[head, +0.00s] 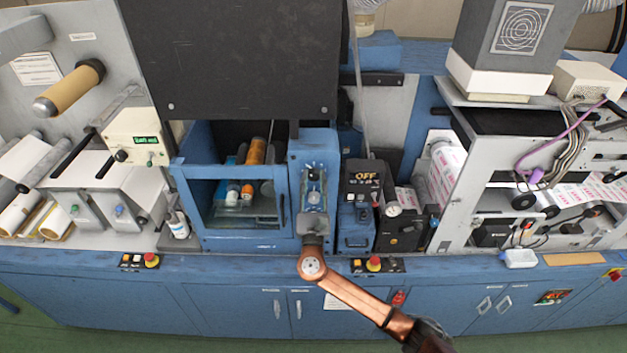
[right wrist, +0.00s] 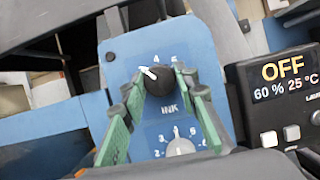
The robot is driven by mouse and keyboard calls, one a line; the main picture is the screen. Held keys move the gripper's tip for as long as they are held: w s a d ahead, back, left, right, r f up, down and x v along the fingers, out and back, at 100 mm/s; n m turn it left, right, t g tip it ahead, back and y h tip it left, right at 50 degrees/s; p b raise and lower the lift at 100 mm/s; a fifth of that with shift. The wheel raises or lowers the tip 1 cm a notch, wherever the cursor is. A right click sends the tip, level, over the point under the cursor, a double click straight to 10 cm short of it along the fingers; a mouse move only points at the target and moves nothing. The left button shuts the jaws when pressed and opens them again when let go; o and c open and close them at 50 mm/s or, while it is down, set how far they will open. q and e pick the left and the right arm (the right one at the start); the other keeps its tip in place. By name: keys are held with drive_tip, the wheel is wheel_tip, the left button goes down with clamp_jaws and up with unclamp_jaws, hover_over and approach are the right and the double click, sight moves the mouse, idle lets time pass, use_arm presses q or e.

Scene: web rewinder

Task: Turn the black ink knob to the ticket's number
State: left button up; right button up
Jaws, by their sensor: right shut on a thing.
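The black ink knob (right wrist: 161,88) sits on a blue panel (right wrist: 120,60) above the label INK. Its white pointer is turned to the upper left, to the left of the printed 4. Some of the scale is hidden. My right gripper (right wrist: 160,82) has its green-padded fingers shut on the knob, one on each side. In the head view my right gripper (head: 313,228) reaches up to the narrow blue panel (head: 315,150) from below. No ticket with a readable number shows. My left gripper is not in view.
A second, pale knob (right wrist: 180,148) with its own scale sits just below, between my fingers. A black display box (right wrist: 275,85) reading OFF, 60 % and 25 °C stands close on the right. A blue open-fronted housing (head: 190,200) is on the left. Red stop buttons (head: 374,263) line the front ledge.

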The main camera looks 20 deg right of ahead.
drive_tip(key=shift+c, duration=0.4)
drive_tip(key=shift+a+f+m+g+h+b, duration=0.15)
drive_tip(key=shift+m+h+b, duration=0.1)
drive_tip(key=shift+m+b, duration=0.3)
drive_tip(key=shift+d+f+m+g+h+b, duration=0.15)
drive_tip(key=shift+m+h+b, duration=0.1)
drive_tip(key=shift+m+b, duration=0.25)
drive_tip(key=m+h+b, duration=0.1)
drive_tip(key=m+b, duration=0.1)
drive_tip(key=m, duration=0.1)
drive_tip(key=shift+a+r+g, duration=0.1)
drive_tip(key=shift+a+g, duration=0.05)
drive_tip(key=shift+g, duration=0.25)
drive_tip(key=m+g+h+b, duration=0.1)
drive_tip(key=m, duration=0.2)
drive_tip(key=shift+m+h+b, duration=0.25)
drive_tip(key=shift+h+b, duration=0.05)
drive_tip(key=shift+b, duration=0.1)
drive_tip(key=shift+w+r+m+g+h+b, duration=0.15)
drive_tip(key=shift+m+g+h+b, duration=0.35)
drive_tip(key=shift+m, duration=0.8)
drive_tip(key=shift+r, duration=0.1)
drive_tip(key=o, duration=1.1)
drive_tip(key=shift+o, duration=0.2)
